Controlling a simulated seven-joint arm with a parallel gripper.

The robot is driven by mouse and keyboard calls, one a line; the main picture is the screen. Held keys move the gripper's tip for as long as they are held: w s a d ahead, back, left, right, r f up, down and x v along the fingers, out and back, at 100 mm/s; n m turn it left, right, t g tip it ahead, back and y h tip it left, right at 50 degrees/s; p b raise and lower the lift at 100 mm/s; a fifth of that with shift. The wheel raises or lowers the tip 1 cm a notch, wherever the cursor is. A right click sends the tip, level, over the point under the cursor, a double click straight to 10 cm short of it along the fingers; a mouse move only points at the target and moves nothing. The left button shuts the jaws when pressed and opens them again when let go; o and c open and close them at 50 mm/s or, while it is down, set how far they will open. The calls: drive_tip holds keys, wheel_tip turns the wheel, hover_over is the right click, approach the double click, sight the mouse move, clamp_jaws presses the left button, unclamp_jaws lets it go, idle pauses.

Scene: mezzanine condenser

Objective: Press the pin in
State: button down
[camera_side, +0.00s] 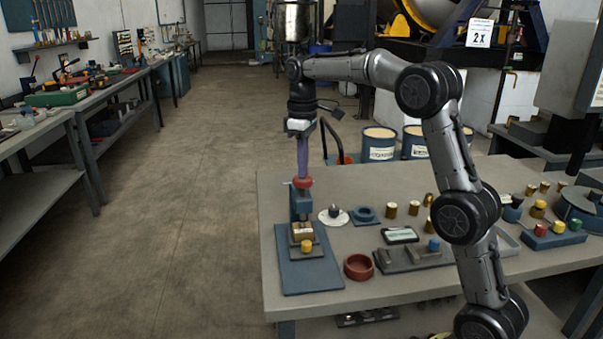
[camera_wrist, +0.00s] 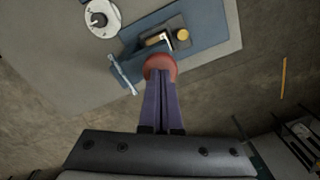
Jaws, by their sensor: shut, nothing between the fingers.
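A small blue press (camera_side: 301,206) stands upright on a blue base plate (camera_side: 307,275) near the table's left edge. A red round knob (camera_side: 303,182) tops it; the knob also shows in the wrist view (camera_wrist: 160,64). My gripper (camera_side: 303,174) points straight down, its purple fingers shut and empty. Its tips are at the knob's top; I cannot tell whether they press on it. Below the press head sits a small brass-coloured block (camera_side: 302,231). A yellow knob (camera_side: 306,246) is in front of it and shows in the wrist view (camera_wrist: 183,34). I cannot make out the pin.
Several brass cylinders stand farther right. A grey fixture (camera_side: 414,256) with a blue knob is beyond the dish.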

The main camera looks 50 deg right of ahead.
drive_tip(key=shift+r, duration=2)
drive_tip(key=shift+a, duration=0.15)
drive_tip(key=s+a+r+n+t, duration=0.1)
drive_tip(key=s+a+r+t, duration=0.1)
drive_tip(key=s+a+r, duration=0.6)
drive_tip(key=s+a+f+t, duration=0.1)
drive_tip(key=s+a+t, duration=0.1)
drive_tip(key=s, duration=1.1)
drive_tip(key=s+a+f+m, duration=0.1)
drive_tip(key=s+f+m, duration=0.1)
drive_tip(key=s+f, duration=0.2)
drive_tip(key=s+a+f+m+t, duration=0.1)
drive_tip(key=s+f, duration=0.3)
drive_tip(key=f, duration=0.5)
drive_tip(key=shift+s+f+m+t, duration=0.15)
drive_tip(key=shift+m+t, duration=0.15)
drive_tip(key=shift+m, duration=0.2)
